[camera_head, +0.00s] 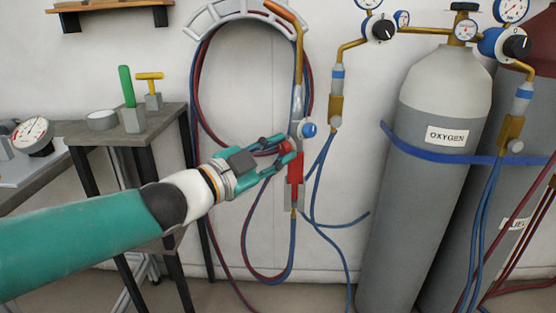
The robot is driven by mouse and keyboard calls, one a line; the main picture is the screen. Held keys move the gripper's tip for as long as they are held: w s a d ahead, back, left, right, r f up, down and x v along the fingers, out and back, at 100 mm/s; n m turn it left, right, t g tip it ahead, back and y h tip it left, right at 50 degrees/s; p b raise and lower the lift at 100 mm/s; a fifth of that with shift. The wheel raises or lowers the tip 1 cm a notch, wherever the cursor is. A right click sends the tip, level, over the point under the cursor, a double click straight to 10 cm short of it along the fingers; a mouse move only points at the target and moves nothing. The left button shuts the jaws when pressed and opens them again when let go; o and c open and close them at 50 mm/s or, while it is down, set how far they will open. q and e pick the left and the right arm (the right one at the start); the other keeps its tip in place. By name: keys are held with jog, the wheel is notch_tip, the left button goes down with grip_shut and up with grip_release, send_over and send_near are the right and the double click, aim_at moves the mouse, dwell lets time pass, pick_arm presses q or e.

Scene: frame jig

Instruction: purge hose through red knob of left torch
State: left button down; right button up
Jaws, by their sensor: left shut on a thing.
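The left torch (298,103) hangs upright on the wall, with a brass tube at the top and a red lower body (295,168). Its red knob (285,147) sits on the left side, partly covered by fingers. A blue knob (309,129) is on its right side. My left gripper (284,148) reaches in from the left and is shut on the red knob. The red and blue hoses (291,245) run down from the torch's lower end and loop up over the grey hanger. My right gripper is not in view.
The grey curved hanger (215,18) is above the torch. Oxygen cylinder (420,180) and a second cylinder stand at right behind a blue strap (465,159), with regulators (383,30) on top. A small table (155,135) with tools stands at left. Loose hoses hang low.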

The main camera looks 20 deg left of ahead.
pick_arm(q)
jog(key=m+b, duration=0.2)
jog(key=m, duration=0.3)
jog(key=shift+f+m, duration=0.15)
jog(key=shift+m, duration=0.15)
jog(key=shift+h, duration=0.3)
jog(key=c, duration=0.9)
grip_release()
jog(key=v, duration=1.2)
